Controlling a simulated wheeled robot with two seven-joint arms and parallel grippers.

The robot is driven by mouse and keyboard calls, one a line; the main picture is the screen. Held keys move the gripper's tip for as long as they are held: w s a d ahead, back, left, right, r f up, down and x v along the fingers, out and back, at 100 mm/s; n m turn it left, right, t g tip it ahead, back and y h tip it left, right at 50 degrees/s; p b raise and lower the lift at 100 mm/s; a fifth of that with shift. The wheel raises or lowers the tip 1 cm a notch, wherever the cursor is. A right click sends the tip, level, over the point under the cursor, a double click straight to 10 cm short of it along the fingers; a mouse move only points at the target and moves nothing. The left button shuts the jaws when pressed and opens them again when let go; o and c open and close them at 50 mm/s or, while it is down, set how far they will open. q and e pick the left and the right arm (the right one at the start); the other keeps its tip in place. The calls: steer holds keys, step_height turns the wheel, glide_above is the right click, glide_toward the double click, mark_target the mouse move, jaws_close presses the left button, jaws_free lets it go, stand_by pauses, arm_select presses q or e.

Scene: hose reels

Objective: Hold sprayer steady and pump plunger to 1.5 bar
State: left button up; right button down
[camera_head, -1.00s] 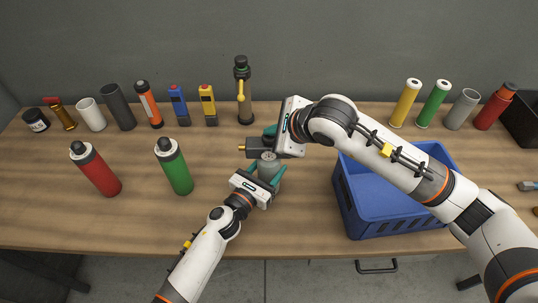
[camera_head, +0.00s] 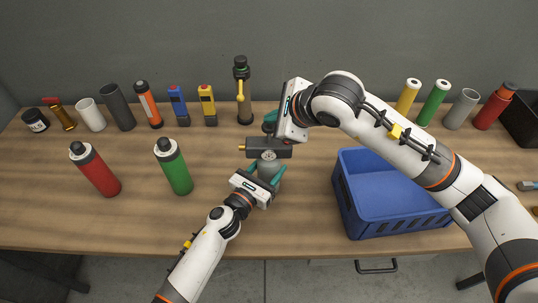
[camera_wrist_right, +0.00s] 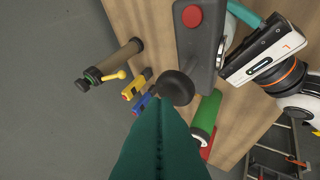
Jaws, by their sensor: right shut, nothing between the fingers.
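The sprayer has a grey tank (camera_head: 268,168) and a dark head (camera_head: 272,150) with a brass nozzle pointing left. It stands upright near the middle of the table. My left gripper (camera_head: 262,180) has its teal fingers around the tank and is shut on it. My right gripper (camera_head: 269,124) is shut and empty, just above and behind the head. In the right wrist view, its teal fingers end beside the round black plunger knob (camera_wrist_right: 176,88). I cannot tell if they touch it. The sprayer's head (camera_wrist_right: 198,50), with a red button, shows there too.
A blue crate (camera_head: 345,200) stands to the right of the sprayer. A red bottle (camera_head: 96,170) and a green bottle (camera_head: 174,166) stand at left. A row of tubes, bottles and yellow and blue devices lines the back edge. Table around the green bottle is clear.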

arm_select(q)
steer(key=shift+a+f, duration=0.1)
steer(key=shift+f, duration=0.05)
steer(key=o, duration=1.3)
steer(key=shift+w, duration=0.15)
arm_select(e)
steer(key=shift+w+f, duration=0.1)
steer(key=shift+w, duration=0.1)
arm_select(q)
steer(key=shift+s, duration=0.25)
arm_select(e)
steer(key=shift+s, duration=0.1)
arm_select(q)
steer(key=v, duration=1.1)
steer(key=shift+s+a, duration=0.15)
steer(key=shift+a, duration=0.1)
